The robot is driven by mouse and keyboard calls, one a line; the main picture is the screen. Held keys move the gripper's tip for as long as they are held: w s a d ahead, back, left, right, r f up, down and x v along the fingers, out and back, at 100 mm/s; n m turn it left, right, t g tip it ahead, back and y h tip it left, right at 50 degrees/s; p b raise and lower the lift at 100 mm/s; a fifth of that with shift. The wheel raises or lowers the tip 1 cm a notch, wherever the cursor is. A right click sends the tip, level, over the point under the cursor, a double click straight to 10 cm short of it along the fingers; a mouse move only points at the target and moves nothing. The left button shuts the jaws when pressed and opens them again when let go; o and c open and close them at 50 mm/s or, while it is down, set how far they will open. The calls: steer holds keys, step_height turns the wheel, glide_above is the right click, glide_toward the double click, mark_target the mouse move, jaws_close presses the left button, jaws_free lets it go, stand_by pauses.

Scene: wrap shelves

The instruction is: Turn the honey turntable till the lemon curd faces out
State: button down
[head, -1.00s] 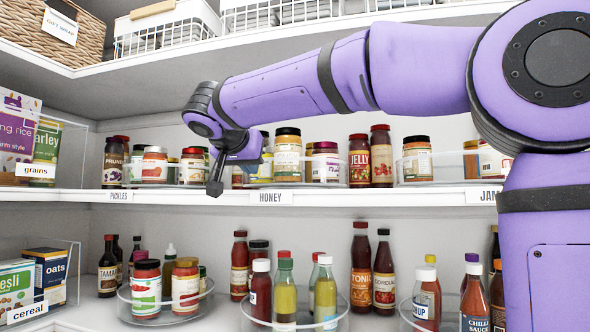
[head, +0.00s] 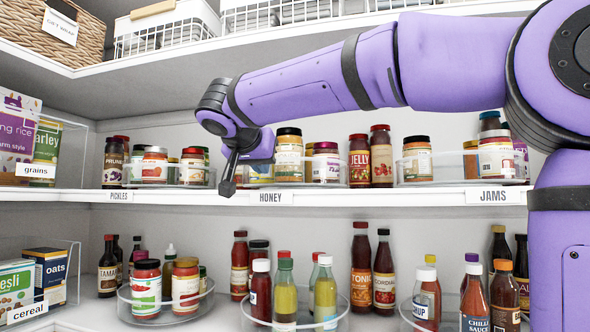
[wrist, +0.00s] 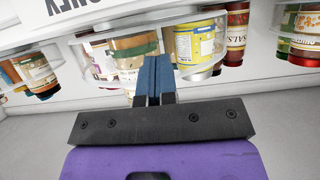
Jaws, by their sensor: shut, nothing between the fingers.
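The honey turntable (head: 334,178) is a clear round tray on the middle shelf behind the HONEY label (head: 271,197), holding several jars. I cannot tell which jar is the lemon curd. My gripper (head: 264,148) is at the turntable's left front. In the wrist view its blue fingers (wrist: 153,72) are shut and empty, overlapping the tray's edge; contact is unclear.
The pickles turntable (head: 205,177) stands left and the jams turntable (head: 405,172) right. Two red jars (head: 381,157) stand between honey and jams. Bottles on turntables (head: 340,318) fill the lower shelf; wire baskets (head: 165,35) sit above.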

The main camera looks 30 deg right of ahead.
mark_target(294, 169)
steer(key=shift+s+d, duration=0.6)
steer(key=shift+s+d+r, duration=0.1)
steer(key=shift+s+d, duration=0.65)
steer(key=shift+s, duration=0.15)
steer(key=shift+d, duration=0.1)
steer(key=shift+s+d, duration=0.55)
steer(key=shift+d, duration=0.35)
